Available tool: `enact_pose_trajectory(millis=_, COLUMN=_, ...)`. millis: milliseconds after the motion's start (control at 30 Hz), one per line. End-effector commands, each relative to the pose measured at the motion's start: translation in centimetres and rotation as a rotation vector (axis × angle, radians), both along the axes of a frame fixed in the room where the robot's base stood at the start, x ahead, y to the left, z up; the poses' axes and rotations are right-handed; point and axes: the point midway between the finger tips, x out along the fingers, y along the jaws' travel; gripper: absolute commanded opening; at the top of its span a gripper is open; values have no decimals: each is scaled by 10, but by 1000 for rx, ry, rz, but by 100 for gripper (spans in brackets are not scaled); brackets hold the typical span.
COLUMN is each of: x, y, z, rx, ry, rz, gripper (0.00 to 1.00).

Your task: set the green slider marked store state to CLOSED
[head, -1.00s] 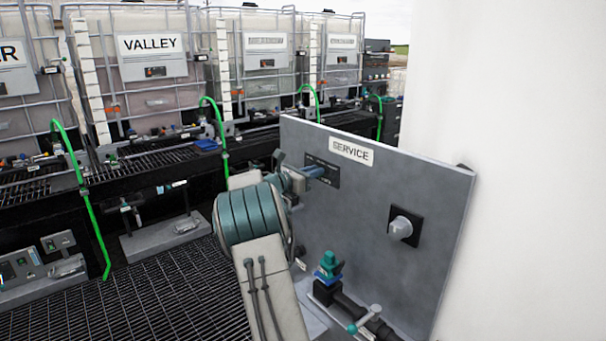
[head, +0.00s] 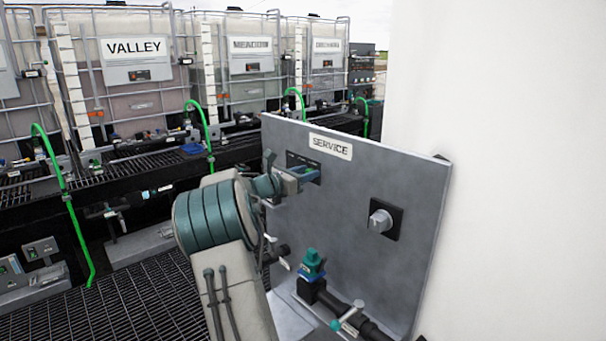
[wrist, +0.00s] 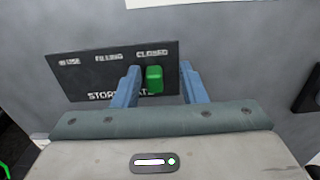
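The green slider (wrist: 154,79) shows in the wrist view on a dark plate (wrist: 80,74) lettered IN USE, FILLING and CLOSED from left to right. It stands directly below the word CLOSED. The lower lettering is partly covered by my fingers. My gripper (wrist: 161,70) is open, with one blue finger on each side of the slider. The left finger is very near the slider; I cannot tell if it touches. There is a clear gap to the right finger. In the head view my gripper (head: 306,175) is at the plate on the grey SERVICE panel (head: 345,235), and the slider is hidden.
A grey rotary knob (head: 381,220) sits right of the plate on the panel. Below are a teal-handled valve (head: 312,264) and a pipe with a lever (head: 347,315). A white wall (head: 510,180) is close on the right. Caged totes (head: 140,75) stand behind.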

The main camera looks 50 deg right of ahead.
Motion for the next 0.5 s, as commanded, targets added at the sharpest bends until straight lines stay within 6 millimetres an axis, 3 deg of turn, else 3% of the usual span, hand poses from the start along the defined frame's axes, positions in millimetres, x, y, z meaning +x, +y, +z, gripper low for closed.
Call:
enact_pose_trajectory(millis=267, x=4, y=15, z=0, rx=-1, ry=-2, rz=7, gripper=38)
enact_pose_trajectory(millis=500, x=8, y=66, z=-2, rx=0, ry=-3, rz=9, gripper=38)
